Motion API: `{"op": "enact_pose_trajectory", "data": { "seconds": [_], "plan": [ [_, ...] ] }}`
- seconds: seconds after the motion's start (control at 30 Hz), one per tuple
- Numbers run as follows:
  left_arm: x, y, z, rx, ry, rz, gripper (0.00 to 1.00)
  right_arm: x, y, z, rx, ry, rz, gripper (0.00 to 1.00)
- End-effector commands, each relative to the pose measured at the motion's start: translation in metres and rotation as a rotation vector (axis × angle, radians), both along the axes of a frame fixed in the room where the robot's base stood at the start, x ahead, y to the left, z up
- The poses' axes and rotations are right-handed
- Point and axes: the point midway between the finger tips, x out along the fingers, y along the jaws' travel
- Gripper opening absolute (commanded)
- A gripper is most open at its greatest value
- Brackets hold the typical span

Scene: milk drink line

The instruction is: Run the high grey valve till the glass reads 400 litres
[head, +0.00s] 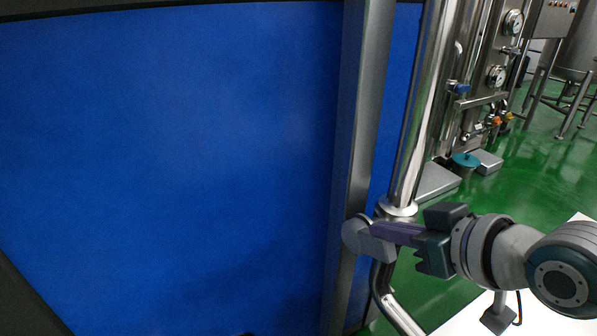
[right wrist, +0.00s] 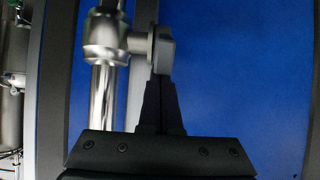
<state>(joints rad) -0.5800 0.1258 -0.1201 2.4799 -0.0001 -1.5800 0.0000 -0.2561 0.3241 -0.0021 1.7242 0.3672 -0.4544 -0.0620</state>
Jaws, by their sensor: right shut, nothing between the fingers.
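The grey valve handle (head: 372,246) is a rounded grey piece on the steel pipe, low in front of the frame post. In the right wrist view the grey handle (right wrist: 164,52) sticks out sideways from a steel valve body (right wrist: 105,42). My right gripper (head: 376,230) is shut and empty, its fingertips at the handle. In the right wrist view the shut fingers (right wrist: 162,80) end just at the handle's lower end; I cannot tell whether they touch it. My left gripper is not in view. I can make out no glass with a litre scale.
A large blue panel (head: 180,150) fills the left, edged by a grey post (head: 366,110). A shiny vertical pipe (head: 420,110) stands right beside it. Steel equipment with gauges (head: 496,75) stands behind. Green floor (head: 540,170) is open at the right.

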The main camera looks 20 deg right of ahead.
Motion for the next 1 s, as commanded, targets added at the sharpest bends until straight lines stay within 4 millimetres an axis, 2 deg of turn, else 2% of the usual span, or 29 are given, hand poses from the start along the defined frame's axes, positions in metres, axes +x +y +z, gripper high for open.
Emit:
{"op": "enact_pose_trajectory", "data": {
  "seconds": [0.03, 0.3, 1.0],
  "plan": [
    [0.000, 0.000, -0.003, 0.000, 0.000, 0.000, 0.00, -0.004, 0.000, -0.007, 0.000, 0.004, 0.000, 0.00],
    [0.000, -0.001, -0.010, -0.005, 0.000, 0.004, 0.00, -0.010, -0.001, -0.014, 0.004, -0.067, 0.001, 0.00],
    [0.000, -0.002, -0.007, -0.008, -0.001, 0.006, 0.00, -0.020, -0.002, -0.030, 0.005, -0.067, 0.000, 0.00]
  ]
}}
